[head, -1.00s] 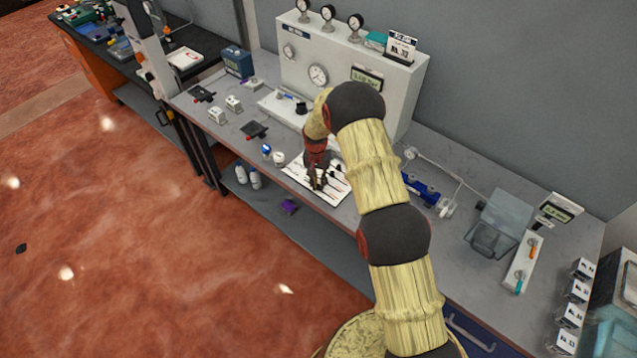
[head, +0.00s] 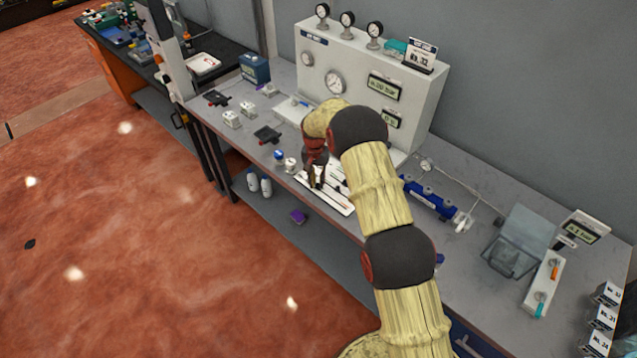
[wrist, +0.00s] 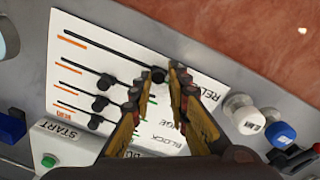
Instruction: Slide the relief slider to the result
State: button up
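The white slider panel (head: 338,203) lies on the bench below my gripper (head: 316,186). In the wrist view the panel (wrist: 75,20) carries several dark slots with black knobs and orange marks at their left ends. The relief slider's knob (wrist: 158,75) is at the right end of the longest slot, near the partly hidden "RELI..." lettering. My gripper (wrist: 163,74) is open, its two fingertips on either side of that knob. I cannot tell whether they touch it. The fingers hide part of the panel and its lettering.
A white gauge box (head: 318,50) with small displays stands behind. White and blue round knobs (wrist: 262,125) are close to the right finger. A START box (wrist: 60,150) with a green button borders the panel. A blue valve block (head: 430,198) lies to the right.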

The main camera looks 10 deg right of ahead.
aim_at(315, 187)
jog(key=o, duration=0.4)
jog(key=shift+w+a, duration=0.1)
notch_tip(315, 187, up, 12)
jog(key=shift+a, duration=0.2)
dwell(0.4)
jog(key=shift+w+n, duration=0.15)
jog(key=shift+n, duration=0.15)
